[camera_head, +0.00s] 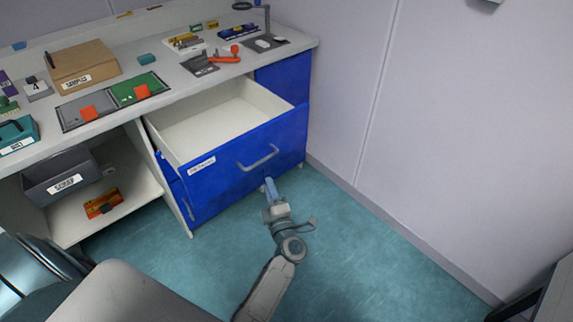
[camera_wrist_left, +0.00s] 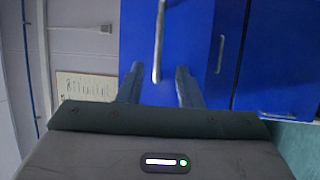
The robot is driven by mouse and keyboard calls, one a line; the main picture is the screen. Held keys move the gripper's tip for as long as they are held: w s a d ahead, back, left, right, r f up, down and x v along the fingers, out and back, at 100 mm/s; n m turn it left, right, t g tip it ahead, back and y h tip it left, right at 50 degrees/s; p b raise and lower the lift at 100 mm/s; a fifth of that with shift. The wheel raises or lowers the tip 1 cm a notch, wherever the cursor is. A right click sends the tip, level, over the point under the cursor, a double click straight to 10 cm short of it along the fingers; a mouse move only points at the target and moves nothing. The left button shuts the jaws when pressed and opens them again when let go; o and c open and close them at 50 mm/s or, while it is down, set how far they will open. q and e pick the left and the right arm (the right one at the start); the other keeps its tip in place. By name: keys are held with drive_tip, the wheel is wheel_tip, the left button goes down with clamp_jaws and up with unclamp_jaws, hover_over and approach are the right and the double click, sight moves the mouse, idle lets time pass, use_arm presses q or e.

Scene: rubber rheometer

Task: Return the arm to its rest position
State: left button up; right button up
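My left gripper (camera_head: 270,188) is just in front of the blue drawer (camera_head: 225,172), close below its grey handle (camera_head: 258,158). The drawer is pulled out and looks empty inside. In the left wrist view my left gripper (camera_wrist_left: 158,88) has its two fingers spread apart, with nothing held between them. The handle (camera_wrist_left: 159,40) shows upright in that view, ahead of the gap between the fingers. Whether a finger touches the handle or the drawer front cannot be told. My right gripper is in neither view.
The white counter (camera_head: 190,85) above carries a wooden box (camera_head: 82,66), a green mat (camera_head: 138,88), red-orange tools (camera_head: 228,56) and a stand (camera_head: 266,40). A grey bin (camera_head: 62,176) stands on the shelf to the left. The teal floor (camera_head: 350,260) to the right is clear up to the wall.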

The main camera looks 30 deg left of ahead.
use_arm(q)
drive_tip(key=s+d+f+m+g+h+p, duration=0.1)
drive_tip(key=s+d+f+m+h, duration=0.2)
drive_tip(key=f+m, duration=0.4)
drive_tip(key=s+d+f+m+h+p, duration=0.1)
drive_tip(key=s+f+m+h, duration=0.4)
drive_tip(key=f, duration=0.4)
drive_tip(key=s+d+f+m+g+h+p, duration=0.1)
drive_tip(key=s+d+f+m+h, duration=0.15)
drive_tip(key=f+m+h, duration=0.45)
drive_tip(key=s+a+f+m+g, duration=0.2)
drive_tip(key=s+f, duration=0.4)
drive_tip(key=s, duration=0.4)
drive_tip(key=s+a+f+m+g+y+p, duration=0.1)
drive_tip(key=s+f+g, duration=0.4)
drive_tip(key=s, duration=0.5)
drive_tip(key=s+a+f+m+g+y, duration=0.1)
drive_tip(key=s+a+f+m+g, duration=0.2)
drive_tip(key=s+f, duration=0.4)
drive_tip(key=s+m+g, duration=0.1)
drive_tip(key=s, duration=0.2)
drive_tip(key=shift+s+a, duration=0.25)
drive_tip(key=shift+a, duration=0.05)
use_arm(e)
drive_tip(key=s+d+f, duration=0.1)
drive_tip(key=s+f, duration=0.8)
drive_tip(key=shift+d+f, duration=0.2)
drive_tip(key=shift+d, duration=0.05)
